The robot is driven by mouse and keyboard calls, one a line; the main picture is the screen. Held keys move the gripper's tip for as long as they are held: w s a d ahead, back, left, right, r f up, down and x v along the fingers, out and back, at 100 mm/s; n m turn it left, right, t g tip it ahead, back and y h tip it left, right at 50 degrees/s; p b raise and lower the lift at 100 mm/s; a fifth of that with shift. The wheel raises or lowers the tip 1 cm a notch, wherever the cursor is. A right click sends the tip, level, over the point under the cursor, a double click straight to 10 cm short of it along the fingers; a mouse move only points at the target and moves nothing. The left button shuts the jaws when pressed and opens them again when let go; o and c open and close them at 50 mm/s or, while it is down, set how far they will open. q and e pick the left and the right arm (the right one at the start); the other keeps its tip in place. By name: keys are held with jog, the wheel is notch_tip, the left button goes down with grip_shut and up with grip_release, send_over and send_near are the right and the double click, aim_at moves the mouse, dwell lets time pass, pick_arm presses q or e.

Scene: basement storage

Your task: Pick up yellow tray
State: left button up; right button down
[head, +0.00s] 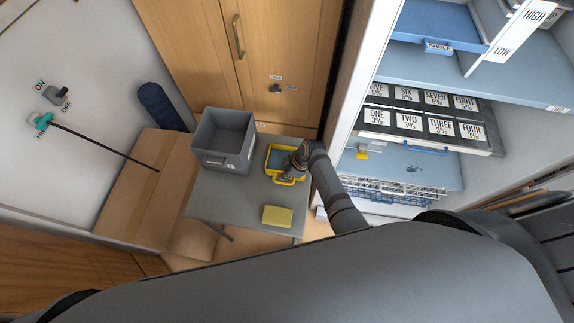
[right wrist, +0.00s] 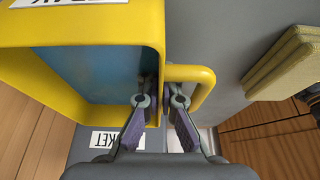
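The yellow tray (head: 275,150) with a blue inside stands on the small grey table (head: 225,208). It also shows large in the right wrist view (right wrist: 90,30), with its yellow loop handle (right wrist: 208,82) on the right side. My right gripper (head: 290,163) is at the handle side of the tray. In the right wrist view its two fingers (right wrist: 161,98) are apart, with the tray's wall by the handle between or just beyond them. Whether they touch the wall or handle is unclear. The arm partly hides the tray in the head view. My left gripper does not show.
A grey bin (head: 224,140) stands just left of the tray. A yellow pad-like block (head: 278,216) lies at the table's front. A cabinet with labelled drawers (head: 425,115) is at right, a cardboard box (head: 135,195) at left, wooden doors (head: 285,50) behind.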

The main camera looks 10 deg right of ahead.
jog(key=shift+w+r, duration=0.1)
dwell(0.3)
jog(key=shift+r, duration=0.25)
notch_tip(320, 180, up, 2)
jog(key=shift+r, duration=0.15)
jog(key=s+r, duration=0.1)
jog(key=r, duration=0.1)
jog(key=s+d+r, duration=0.2)
jog(key=s+r, duration=0.1)
jog(key=shift+s+d+r, duration=0.1)
jog(key=shift+d+r, duration=0.1)
jog(key=shift+r, duration=0.15)
jog(key=s+d+r+b, duration=0.1)
jog(key=s+d+r, duration=0.3)
jog(key=s, duration=0.4)
jog(key=shift+d+r, duration=0.2)
jog(key=shift+d, duration=0.05)
